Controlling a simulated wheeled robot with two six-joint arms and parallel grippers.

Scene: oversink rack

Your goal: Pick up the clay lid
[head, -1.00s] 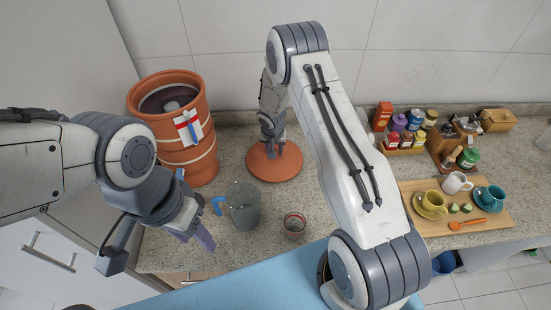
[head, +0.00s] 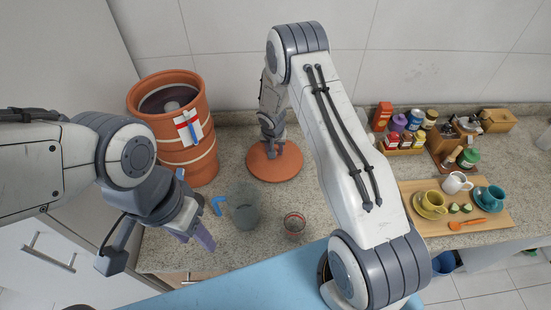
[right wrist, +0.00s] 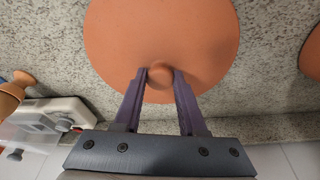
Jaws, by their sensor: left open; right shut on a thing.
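The clay lid (head: 268,168) is a flat round orange disc with a small knob. It shows at the counter's back, right of the clay filter pot, and looks level. In the right wrist view the lid (right wrist: 160,30) fills the top middle. My right gripper (right wrist: 160,73) is shut on the lid's knob, one purple finger on each side. I cannot tell whether the lid touches the counter. My left gripper (head: 193,240) is open and empty near the counter's front edge. The clay filter pot (head: 148,132) stands open-topped at the back left.
A clear pitcher (head: 244,210) with a blue handle and a small glass (head: 294,226) stand in front of the lid. A wooden board (head: 474,229) with cups and a spice rack (head: 405,150) are at the right. The wall is close behind.

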